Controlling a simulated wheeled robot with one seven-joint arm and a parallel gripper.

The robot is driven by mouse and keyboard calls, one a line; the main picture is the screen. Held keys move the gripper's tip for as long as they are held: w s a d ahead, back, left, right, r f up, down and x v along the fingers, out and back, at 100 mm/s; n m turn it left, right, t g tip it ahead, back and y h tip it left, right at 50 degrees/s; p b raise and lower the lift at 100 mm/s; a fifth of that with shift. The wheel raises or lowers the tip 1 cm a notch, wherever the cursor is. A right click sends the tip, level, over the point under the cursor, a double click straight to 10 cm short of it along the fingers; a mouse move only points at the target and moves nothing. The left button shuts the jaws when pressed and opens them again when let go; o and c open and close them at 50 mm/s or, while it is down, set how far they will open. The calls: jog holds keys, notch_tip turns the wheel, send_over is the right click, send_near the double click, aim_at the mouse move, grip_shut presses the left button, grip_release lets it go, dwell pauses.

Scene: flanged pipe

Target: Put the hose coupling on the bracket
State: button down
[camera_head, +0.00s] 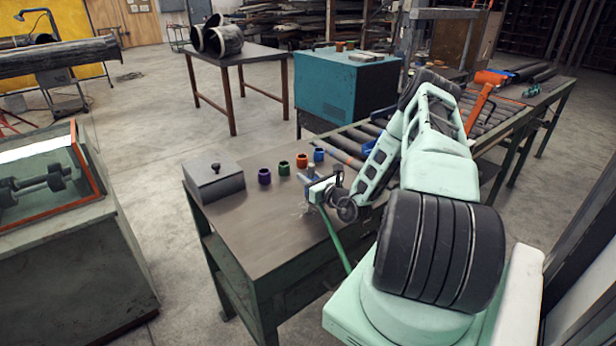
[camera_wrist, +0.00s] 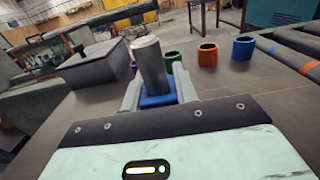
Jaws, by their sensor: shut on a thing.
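My gripper (camera_wrist: 156,84) is shut on a piece with a grey metal cylinder and a blue lower part, which I take as the hose coupling (camera_wrist: 149,65). The cylinder rises between the two fingers and leans slightly left in the wrist view. In the head view, my gripper (camera_head: 316,190) is over the near workbench, in front of the row of coloured rings. The held piece is small there. I cannot tell its height above the bench. I cannot clearly pick out the bracket in either view.
Purple (camera_head: 264,176), green (camera_head: 284,168), orange (camera_head: 302,160) and blue (camera_head: 319,154) rings stand in a row on the workbench (camera_head: 262,228). A grey box with a knob (camera_head: 214,184) stands left of them. Rollers (camera_wrist: 299,62) lie right. The bench's front left is clear.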

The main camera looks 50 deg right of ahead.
jog(key=shift+f, duration=0.2)
jog(key=shift+f, duration=0.15)
jog(key=c, duration=1.1)
grip_release()
